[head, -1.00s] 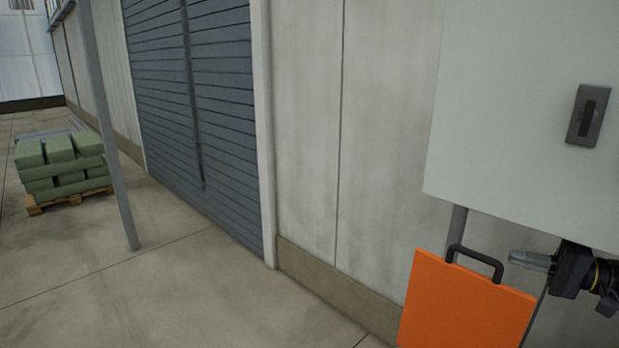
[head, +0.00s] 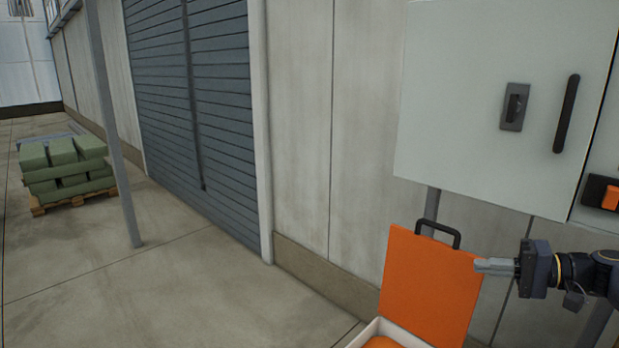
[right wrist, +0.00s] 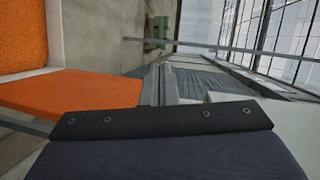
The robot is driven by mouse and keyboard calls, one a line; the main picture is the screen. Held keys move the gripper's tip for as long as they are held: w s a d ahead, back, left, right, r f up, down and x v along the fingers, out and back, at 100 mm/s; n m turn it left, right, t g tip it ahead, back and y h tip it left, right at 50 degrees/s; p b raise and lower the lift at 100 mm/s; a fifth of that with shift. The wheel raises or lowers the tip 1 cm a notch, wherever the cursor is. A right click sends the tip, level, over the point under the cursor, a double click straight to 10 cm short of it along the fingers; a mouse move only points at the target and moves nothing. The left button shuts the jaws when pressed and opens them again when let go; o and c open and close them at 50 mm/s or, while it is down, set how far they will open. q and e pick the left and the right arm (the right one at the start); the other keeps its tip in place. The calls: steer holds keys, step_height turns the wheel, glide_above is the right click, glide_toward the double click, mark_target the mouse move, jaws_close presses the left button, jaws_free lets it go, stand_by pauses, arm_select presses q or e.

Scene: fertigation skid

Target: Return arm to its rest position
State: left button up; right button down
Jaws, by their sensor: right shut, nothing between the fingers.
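My right gripper (head: 482,266) comes in from the right edge in the head view. It is shut and empty, its fingers pointing left. Its tips overlap the right edge of an upright orange panel with a dark handle (head: 430,285); I cannot tell whether they touch. The gripper is below the pale grey cabinet (head: 480,100). In the right wrist view the dark body of my gripper (right wrist: 165,140) fills the bottom, and the orange panel (right wrist: 75,92) is at the left. My left gripper is not in view.
The cabinet door has a latch (head: 515,107) and a dark bar handle (head: 566,113). An orange switch (head: 609,196) sits at the right edge. A white-rimmed box (head: 372,331) stands below the panel. Green sacks on a pallet (head: 70,175) and a grey post (head: 117,150) are left. The floor between is clear.

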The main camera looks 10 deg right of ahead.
steer(key=s+a+f+n+g+h, duration=0.1)
steer(key=s+a+f+g+h, duration=0.2)
steer(key=a, duration=0.6)
steer(key=s+a+f+n+g+h, duration=0.1)
steer(key=s+a+g+h, duration=0.3)
steer(key=a, duration=0.6)
steer(key=s+a+f+t+h, duration=0.1)
steer(key=s+f, duration=0.3)
steer(key=s, duration=0.5)
steer(key=s+a+f+n+t+h, duration=0.1)
steer(key=s+a+f+t, duration=0.1)
steer(key=s, duration=0.8)
step_height(320, 180, down, 2)
steer(key=shift+s+f+n+t+h, duration=0.1)
steer(key=shift+s+n+t+h, duration=0.15)
steer(key=shift+t, duration=0.35)
steer(key=shift+d, duration=0.15)
